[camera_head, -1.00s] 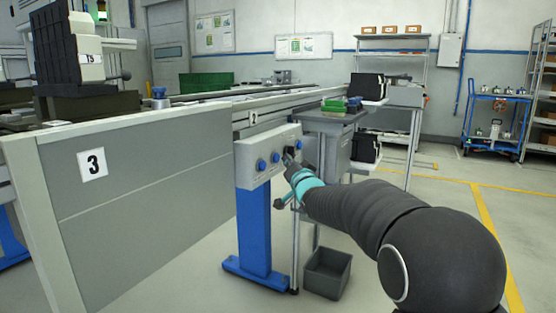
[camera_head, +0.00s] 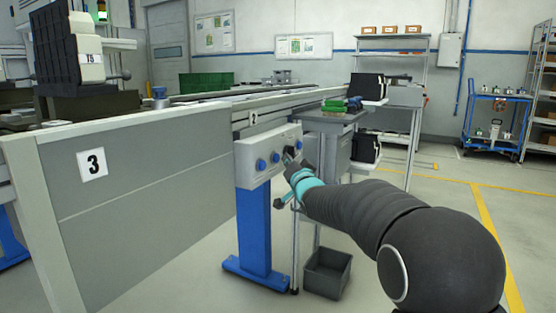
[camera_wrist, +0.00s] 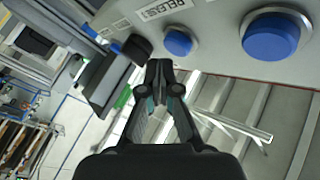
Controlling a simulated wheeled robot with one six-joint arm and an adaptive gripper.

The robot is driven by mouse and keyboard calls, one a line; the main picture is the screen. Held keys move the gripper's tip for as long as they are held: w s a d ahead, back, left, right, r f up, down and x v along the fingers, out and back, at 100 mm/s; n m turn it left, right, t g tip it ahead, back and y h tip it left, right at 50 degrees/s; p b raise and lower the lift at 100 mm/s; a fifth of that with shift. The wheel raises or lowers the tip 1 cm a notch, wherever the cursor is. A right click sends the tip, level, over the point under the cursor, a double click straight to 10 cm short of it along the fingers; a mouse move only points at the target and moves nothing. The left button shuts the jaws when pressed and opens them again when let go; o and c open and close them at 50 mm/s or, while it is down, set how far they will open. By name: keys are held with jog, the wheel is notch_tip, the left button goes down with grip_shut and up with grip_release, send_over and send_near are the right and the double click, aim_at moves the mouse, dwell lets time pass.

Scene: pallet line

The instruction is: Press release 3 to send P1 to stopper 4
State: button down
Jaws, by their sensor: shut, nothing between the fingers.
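A pale grey button box (camera_head: 243,162) stands on a blue post beside the conveyor. My gripper (camera_head: 290,158) is shut and empty at the box's right end. In the wrist view my gripper (camera_wrist: 158,72) points at the box's lower edge, near a small-looking blue button (camera_wrist: 177,42) and a dark knob (camera_wrist: 136,48). A large-looking blue button (camera_wrist: 271,36) is to the right. A partly visible label (camera_wrist: 165,8) reads RELEASE. I cannot identify P1.
A grey conveyor side panel (camera_head: 150,180) marked 3 fills the left. A dark fixture labelled T5 (camera_head: 92,58) stands on the line. A grey bin (camera_head: 327,272) sits on the floor beside the blue post (camera_head: 253,235). Open floor lies to the right.

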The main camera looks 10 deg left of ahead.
jog(key=shift+a, duration=0.15)
jog(key=shift+w+a, duration=0.15)
jog(key=shift+w+a, duration=0.1)
jog(key=shift+a, duration=0.4)
dwell(0.8)
jog(key=shift+d, duration=0.1)
dwell(0.4)
jog(key=shift+s+d+b, duration=0.3)
jog(key=shift+d+b, duration=0.15)
jog(key=shift+d, duration=0.3)
